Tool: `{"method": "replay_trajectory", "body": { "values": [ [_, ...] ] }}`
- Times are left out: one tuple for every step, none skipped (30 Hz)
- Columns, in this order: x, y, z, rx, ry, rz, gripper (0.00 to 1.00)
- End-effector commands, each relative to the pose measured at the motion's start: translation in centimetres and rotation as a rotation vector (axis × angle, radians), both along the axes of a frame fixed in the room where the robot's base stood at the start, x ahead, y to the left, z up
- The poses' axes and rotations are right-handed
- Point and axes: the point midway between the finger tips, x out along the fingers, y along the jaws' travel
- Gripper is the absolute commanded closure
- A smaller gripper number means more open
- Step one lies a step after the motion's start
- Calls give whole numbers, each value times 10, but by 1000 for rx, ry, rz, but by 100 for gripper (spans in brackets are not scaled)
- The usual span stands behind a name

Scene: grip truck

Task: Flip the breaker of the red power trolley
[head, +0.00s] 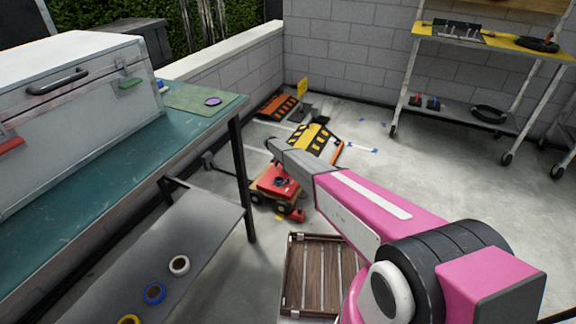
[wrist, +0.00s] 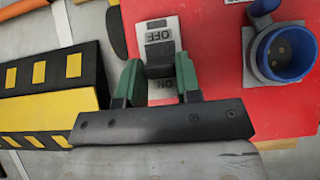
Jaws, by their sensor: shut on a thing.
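The red power trolley (head: 272,186) stands low on the floor in the middle of the head view, partly hidden by my arm. In the wrist view its red top (wrist: 215,45) fills the right side. The breaker (wrist: 162,25) is a pale plate with a black lever, an upside-down OFF label (wrist: 158,35) above and an ON label (wrist: 161,84) below. My gripper (wrist: 159,74), with green fingers, is shut on the black lever (wrist: 159,56). The lever's exact tilt is hard to tell. The fingers are not clear in the head view.
A blue socket (wrist: 284,52) stands right of the breaker. A yellow-black ramp block (head: 308,139) lies behind the trolley. A green-topped bench (head: 100,165) is at left, a wooden crate (head: 312,275) in front, and a wheeled shelf (head: 455,107) at back right. The right floor is clear.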

Motion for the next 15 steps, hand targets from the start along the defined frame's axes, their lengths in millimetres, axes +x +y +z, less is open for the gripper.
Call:
{"method": "replay_trajectory", "body": {
  "values": [
    [1,1,-1,-10,3,1,92],
    [1,1,0,-14,4,1,92],
    [2,2,0,-21,7,1,92],
    [2,2,0,-24,8,1,92],
    [1,2,0,-28,9,1,92],
    [1,2,0,-29,10,1,92],
    [1,2,0,-31,11,1,92],
    [1,2,0,-32,11,1,92],
    [1,2,0,-32,11,1,92],
    [1,2,0,-32,11,1,92],
    [1,2,0,-32,12,1,92],
    [1,2,0,-32,12,1,92],
    [1,2,0,-32,12,1,92],
    [1,2,0,-32,12,1,92],
    [1,2,0,-31,11,1,92]
  ]
}}
